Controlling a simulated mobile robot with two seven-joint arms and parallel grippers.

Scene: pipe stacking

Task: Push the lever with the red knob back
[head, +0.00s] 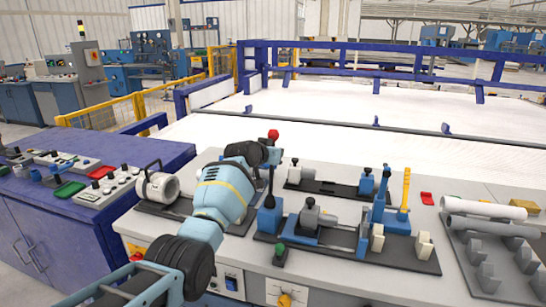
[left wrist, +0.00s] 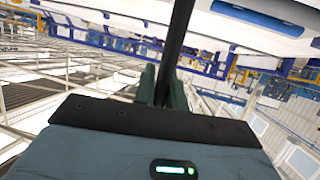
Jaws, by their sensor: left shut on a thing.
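The red knob (head: 273,134) shows in the head view just above the tip of my left gripper (head: 268,152). My left arm reaches in from the lower front. In the left wrist view a dark rod, the lever's shaft (left wrist: 178,45), runs up from between the fingers of my left gripper (left wrist: 160,88). The gripper is shut on this shaft, below the knob. The knob itself is out of the wrist view. The lower part of the lever cannot be made out clearly behind my gripper in the head view. My right gripper is not in view.
Right of my arm stand a blue clamp block (head: 270,218), a grey pipe fitting (head: 313,217) and a yellow lever (head: 404,195). A white ring-shaped fitting (head: 158,186) is left of my arm. Pipes (head: 484,208) lie at the right. A blue-railed white conveyor (head: 330,115) lies behind.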

